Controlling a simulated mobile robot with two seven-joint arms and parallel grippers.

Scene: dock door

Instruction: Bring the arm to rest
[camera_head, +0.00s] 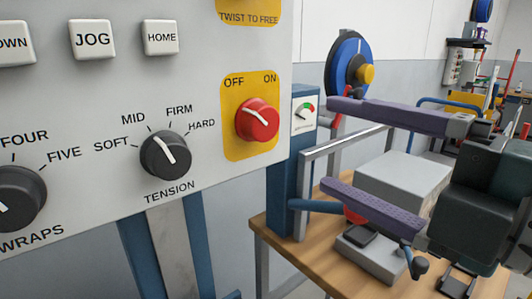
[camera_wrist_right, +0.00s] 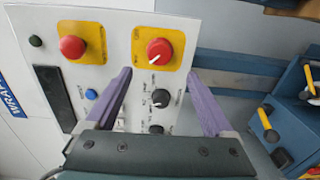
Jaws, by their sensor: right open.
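My right gripper (camera_head: 328,145) is open and empty, its two purple fingers apart, to the right of the control panel (camera_head: 220,30) in the head view. In the right wrist view the gripper (camera_wrist_right: 160,75) has the panel's face beyond its fingers. The red switch (camera_head: 257,120) sits on a yellow plate, its white line pointing up and left toward OFF. It also shows between the fingers in the wrist view (camera_wrist_right: 159,50). The black TENSION knob (camera_head: 165,155) has its line pointing up, around MID. My left gripper is not in view.
A wooden bench (camera_head: 280,235) with grey boxes (camera_head: 405,180) lies below and behind the right gripper. A grey metal frame (camera_head: 345,150), a gauge (camera_head: 305,115) and a blue wheel (camera_head: 349,65) stand nearby. The WRAPS knob (camera_head: 20,198) is at the panel's lower left.

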